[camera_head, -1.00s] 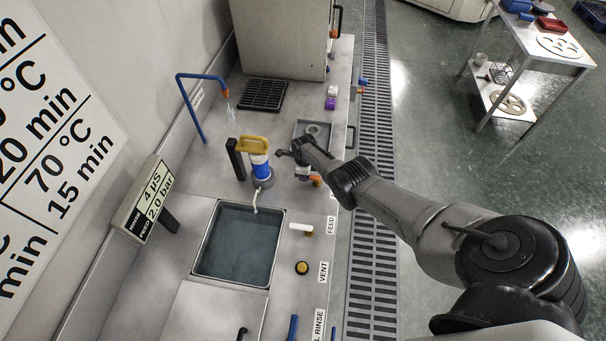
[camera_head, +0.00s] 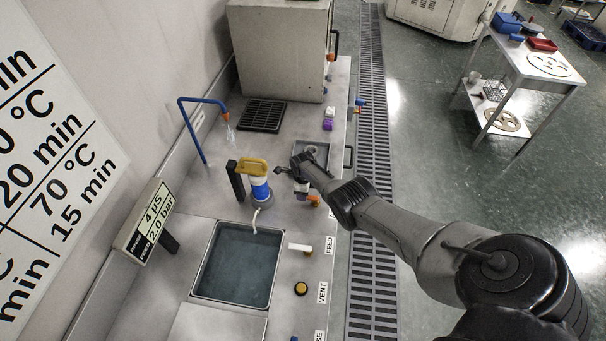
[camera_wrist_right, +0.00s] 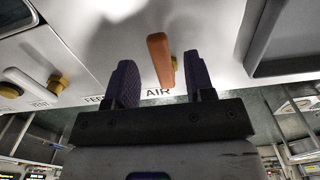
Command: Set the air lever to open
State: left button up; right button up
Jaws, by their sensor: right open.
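The air lever has an orange handle on a brass-coloured hub. In the right wrist view the lever (camera_wrist_right: 160,58) stands between the two dark fingers, above the AIR label (camera_wrist_right: 158,92); I cannot tell whether a finger touches it. In the head view a small orange part of the lever (camera_head: 314,200) shows just below my right gripper (camera_head: 289,174), which partly hides it. My right gripper also shows in the wrist view (camera_wrist_right: 161,85), with its fingers spread and nothing clamped. My left gripper is in neither current view.
A white FEED lever (camera_head: 300,248) and a yellow VENT knob (camera_head: 301,289) lie nearer on the bench, beside a water-filled basin (camera_head: 194,292). A grey cabinet (camera_head: 280,50) stands behind.

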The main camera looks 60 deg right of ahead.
notch_tip(320, 180, up, 12)
jog(key=p, duration=0.6)
jog(key=shift+f, duration=0.25)
